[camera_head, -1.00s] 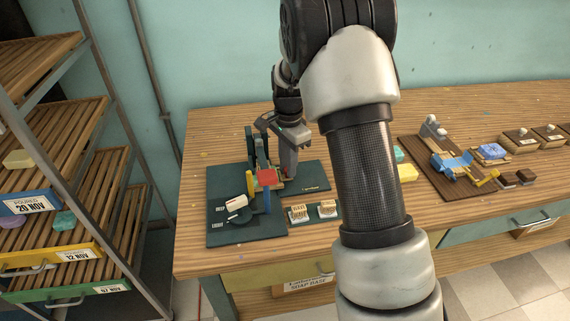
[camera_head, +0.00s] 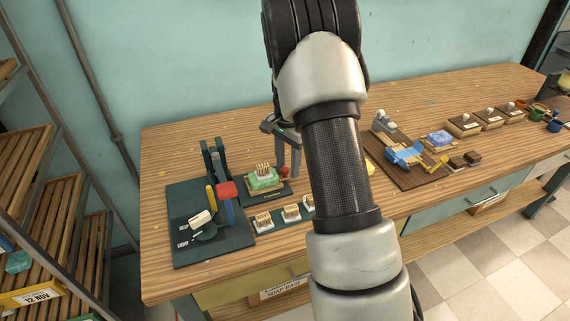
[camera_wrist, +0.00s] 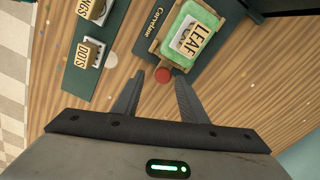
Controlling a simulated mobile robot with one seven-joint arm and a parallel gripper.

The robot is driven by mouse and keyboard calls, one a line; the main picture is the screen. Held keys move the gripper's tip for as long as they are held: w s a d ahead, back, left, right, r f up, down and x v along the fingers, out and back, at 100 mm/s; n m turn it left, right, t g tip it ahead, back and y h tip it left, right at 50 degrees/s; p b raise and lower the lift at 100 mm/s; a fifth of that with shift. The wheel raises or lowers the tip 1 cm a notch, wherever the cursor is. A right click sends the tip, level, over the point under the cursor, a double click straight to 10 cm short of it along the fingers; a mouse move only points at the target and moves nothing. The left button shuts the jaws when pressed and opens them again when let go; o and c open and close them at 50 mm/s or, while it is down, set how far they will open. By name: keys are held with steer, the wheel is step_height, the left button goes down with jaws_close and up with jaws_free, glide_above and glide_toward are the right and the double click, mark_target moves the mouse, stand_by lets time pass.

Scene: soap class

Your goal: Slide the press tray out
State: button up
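The press (camera_head: 212,165) stands on a dark green base at the left of the bench, with a red-topped lever (camera_head: 227,188). The wooden press tray (camera_head: 250,187) lies right of the press frame on a dark plate. It holds a green soap (camera_head: 264,184) under a stamp reading LEAF; the tray also shows in the wrist view (camera_wrist: 154,46). The tray's round red knob (camera_wrist: 163,76) sits between my fingertips, with a visible gap on each side. My gripper (camera_wrist: 161,78) is open. In the head view its fingers (camera_head: 287,160) hang beside the tray's right end.
A green strip (camera_head: 264,226) with several stamps lies in front of the tray. To the right are a brown board (camera_head: 395,165) with a blue tool and a blue soap (camera_head: 437,139). A slatted rack (camera_head: 30,190) stands at far left. Bare bench lies behind the tray.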

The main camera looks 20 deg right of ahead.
steer(key=shift+a, duration=0.15)
steer(key=shift+r, duration=0.3)
step_height(320, 180, up, 17)
steer(key=p, duration=0.2)
stand_by(0.4)
steer(key=s+a+r+n+t+p, duration=0.2)
steer(key=s+a+r+n+p, duration=0.15)
steer(key=s+r, duration=0.55)
steer(key=s+a+r+n+t+p, duration=0.1)
steer(key=s+a+r+n+p, duration=0.3)
steer(key=s, duration=0.5)
steer(key=s+a+r+n+t+p, duration=0.2)
steer(key=s+r+n, duration=0.4)
steer(key=s, duration=0.4)
steer(key=shift+a+t+p, duration=0.3)
steer(key=shift+a+p, duration=0.6)
steer(key=shift+p, duration=0.1)
steer(key=shift+s+r, duration=0.1)
